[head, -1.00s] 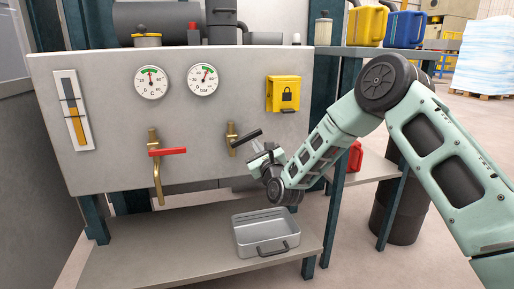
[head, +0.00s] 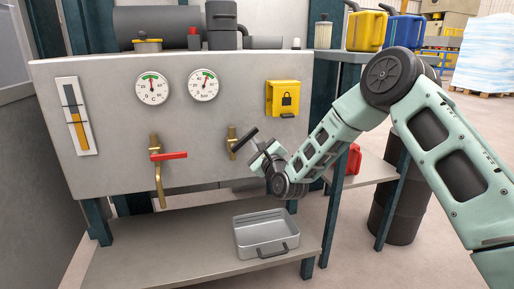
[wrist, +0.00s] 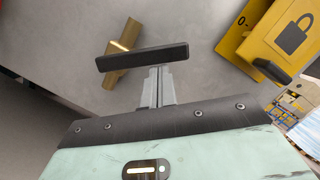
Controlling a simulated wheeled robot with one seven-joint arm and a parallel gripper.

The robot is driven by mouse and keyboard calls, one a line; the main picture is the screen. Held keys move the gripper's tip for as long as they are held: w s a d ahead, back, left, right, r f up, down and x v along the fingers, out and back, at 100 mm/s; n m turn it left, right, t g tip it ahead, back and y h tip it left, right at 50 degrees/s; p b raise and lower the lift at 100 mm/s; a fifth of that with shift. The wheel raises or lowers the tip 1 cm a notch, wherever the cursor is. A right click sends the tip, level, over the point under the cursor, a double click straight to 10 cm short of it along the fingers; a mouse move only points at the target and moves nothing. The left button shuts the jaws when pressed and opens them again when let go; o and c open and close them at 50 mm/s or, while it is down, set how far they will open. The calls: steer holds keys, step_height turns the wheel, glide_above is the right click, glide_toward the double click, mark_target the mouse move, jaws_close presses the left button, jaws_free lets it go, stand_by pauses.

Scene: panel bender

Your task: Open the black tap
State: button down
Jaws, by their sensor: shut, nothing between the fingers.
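The black tap has a brass body (head: 232,137) on the grey panel and a black lever handle (head: 244,141), slanting up to the right in the head view. In the wrist view the black handle (wrist: 142,57) lies across the brass body (wrist: 124,42), just ahead of the fingertips. My gripper (head: 257,147) is at the handle's lower right side. Its fingers (wrist: 157,72) are shut with nothing between them, and their tips are at the handle's near edge. They look in contact with it, but I cannot be certain.
A red-handled tap (head: 168,156) is to the left on the same panel (head: 110,125), below two round gauges (head: 153,88). A yellow lock box (head: 283,98) is at upper right, close to my gripper. A metal tray (head: 265,235) stands on the shelf below.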

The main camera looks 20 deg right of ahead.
mark_target(251, 135)
steer(key=r+n+p, duration=0.2)
steer(key=n, duration=0.1)
steer(key=shift+a+r+y, duration=0.15)
steer(key=shift+a+y, duration=0.15)
steer(key=shift+a, duration=0.1)
steer(key=n+p, duration=0.1)
steer(key=a+r+n+g+p, duration=0.1)
steer(key=n, duration=0.1)
steer(key=n+p, duration=0.1)
steer(key=a+r+n+g, duration=0.1)
steer(key=n, duration=0.1)
steer(key=shift+a+p, duration=0.3)
steer(key=shift+p, duration=0.1)
steer(key=shift+a, duration=0.2)
steer(key=shift+d, duration=0.1)
